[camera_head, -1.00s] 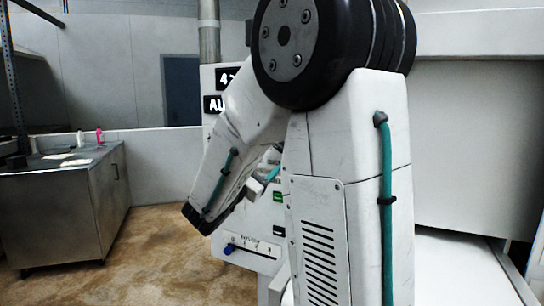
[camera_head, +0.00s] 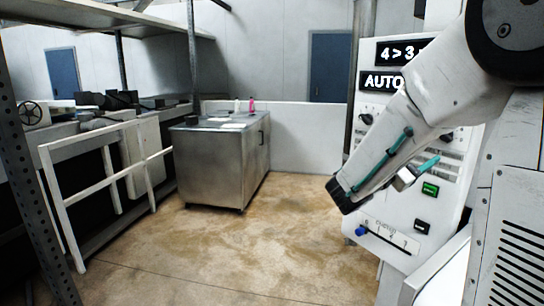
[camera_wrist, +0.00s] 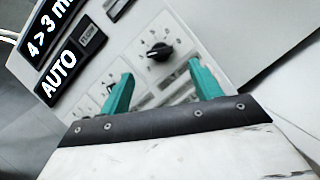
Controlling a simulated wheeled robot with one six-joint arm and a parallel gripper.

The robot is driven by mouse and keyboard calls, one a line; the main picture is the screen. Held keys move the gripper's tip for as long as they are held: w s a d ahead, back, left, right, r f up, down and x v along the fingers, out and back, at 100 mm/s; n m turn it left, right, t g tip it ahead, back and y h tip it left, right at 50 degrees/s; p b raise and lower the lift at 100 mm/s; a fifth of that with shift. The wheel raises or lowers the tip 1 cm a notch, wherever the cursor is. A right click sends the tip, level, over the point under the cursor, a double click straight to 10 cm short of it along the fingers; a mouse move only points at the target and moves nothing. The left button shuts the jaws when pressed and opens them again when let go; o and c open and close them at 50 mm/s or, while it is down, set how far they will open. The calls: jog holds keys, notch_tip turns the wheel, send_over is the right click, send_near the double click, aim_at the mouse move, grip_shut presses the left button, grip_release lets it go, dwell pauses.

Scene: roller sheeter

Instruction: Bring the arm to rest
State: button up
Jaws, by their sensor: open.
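My arm reaches in from the right in the head view, bent downward in front of the control panel (camera_head: 392,222). My gripper (camera_wrist: 162,84) shows in the wrist view with two teal fingers spread apart and nothing between them. In the head view, only part of its teal fingers (camera_head: 425,165) shows beside the arm. Behind the fingers in the wrist view is the panel face with a black rotary knob (camera_wrist: 159,51). I cannot tell the exact gap between the fingers and the panel.
The panel has displays reading "4 > 3" (camera_head: 398,52) and "AUTO" (camera_head: 385,82), a green button (camera_head: 430,189) and a blue-knobbed slider (camera_head: 361,231). A steel cabinet (camera_head: 215,168) stands at the back. A white railing (camera_head: 110,182) is at left. The brown floor between is clear.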

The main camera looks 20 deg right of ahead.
jog(key=shift+f, duration=0.1)
jog(key=s+a+f+m+g+y, duration=0.3)
jog(key=s+f+m+y, duration=0.1)
jog(key=s+f+y, duration=0.25)
jog(key=s+a+f+m+g+y, duration=0.3)
jog(key=s+f+m+y, duration=0.15)
jog(key=s, duration=0.25)
jog(key=s+a+m+t+y, duration=0.1)
jog(key=s+a+t+y, duration=0.2)
jog(key=a, duration=0.7)
jog(key=s+a+f+m+t+y, duration=0.1)
jog(key=s+a+m+t+y, duration=0.1)
jog(key=a+y, duration=0.5)
jog(key=s+a+t, duration=0.1)
jog(key=a, duration=0.3)
jog(key=shift+f+t+y, duration=0.15)
jog(key=shift+t+y, duration=0.15)
jog(key=shift+y, duration=0.1)
